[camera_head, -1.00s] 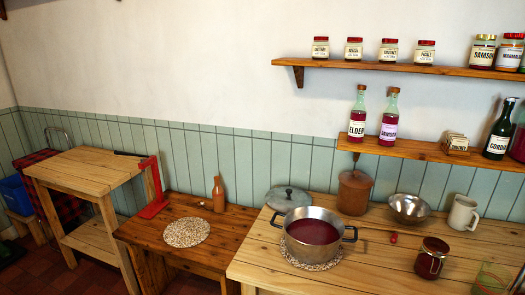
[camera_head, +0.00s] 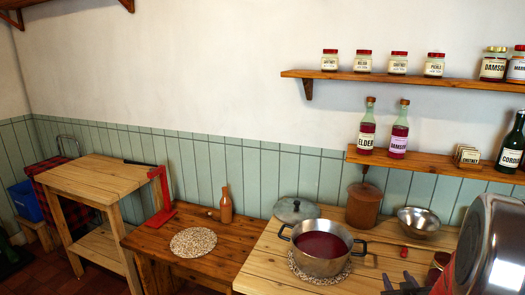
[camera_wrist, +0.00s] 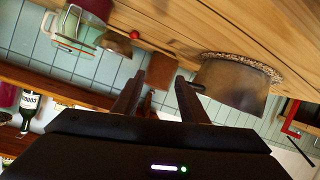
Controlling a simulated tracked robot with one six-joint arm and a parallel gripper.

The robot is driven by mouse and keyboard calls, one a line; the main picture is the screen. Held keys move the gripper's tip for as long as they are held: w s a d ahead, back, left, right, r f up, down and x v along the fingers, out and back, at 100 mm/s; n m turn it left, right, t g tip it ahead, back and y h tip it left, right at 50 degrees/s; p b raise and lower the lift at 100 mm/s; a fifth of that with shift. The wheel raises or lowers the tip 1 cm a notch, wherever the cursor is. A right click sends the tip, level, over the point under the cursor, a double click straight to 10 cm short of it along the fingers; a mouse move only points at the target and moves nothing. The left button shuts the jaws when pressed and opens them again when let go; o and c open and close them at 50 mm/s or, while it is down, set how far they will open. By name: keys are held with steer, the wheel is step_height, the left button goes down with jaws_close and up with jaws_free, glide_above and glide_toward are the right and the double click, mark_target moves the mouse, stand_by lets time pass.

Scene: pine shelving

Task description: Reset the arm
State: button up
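My gripper (camera_head: 405,284) shows at the bottom right of the head view, with dark fingers low in front of the pine worktop (camera_head: 270,262). A silver rounded part of my arm fills the lower right corner. In the wrist view my gripper (camera_wrist: 160,88) has its two dark fingers apart, with nothing held between them. The wrist view is strongly tilted. The steel pot (camera_wrist: 232,82) stands beyond the fingers to the right there, and the brown lidded crock (camera_wrist: 161,70) shows behind the gap between them.
The pot (camera_head: 320,262) of red liquid stands on a speckled mat, near the crock (camera_head: 362,206) and a metal bowl (camera_head: 418,221). Wall shelves (camera_head: 415,81) carry jars and bottles.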

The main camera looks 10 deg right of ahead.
steer(key=s+a+r+g+y, duration=0.1)
steer(key=a+r+g, duration=0.1)
steer(key=a+r, duration=0.45)
steer(key=s+a+r+g+y, duration=0.1)
steer(key=a+r, duration=0.2)
steer(key=a, duration=0.7)
steer(key=s+a+r+n+g+y, duration=0.1)
steer(key=s+a+r+g+y, duration=0.1)
steer(key=s+a, duration=0.6)
steer(key=s+a+r+n+g+y, duration=0.1)
steer(key=s+a+r+g, duration=0.1)
steer(key=s+a, duration=0.6)
steer(key=shift+s+a+r+y, duration=0.15)
steer(key=shift+s+a+y, duration=0.1)
steer(key=shift+a+y, duration=0.15)
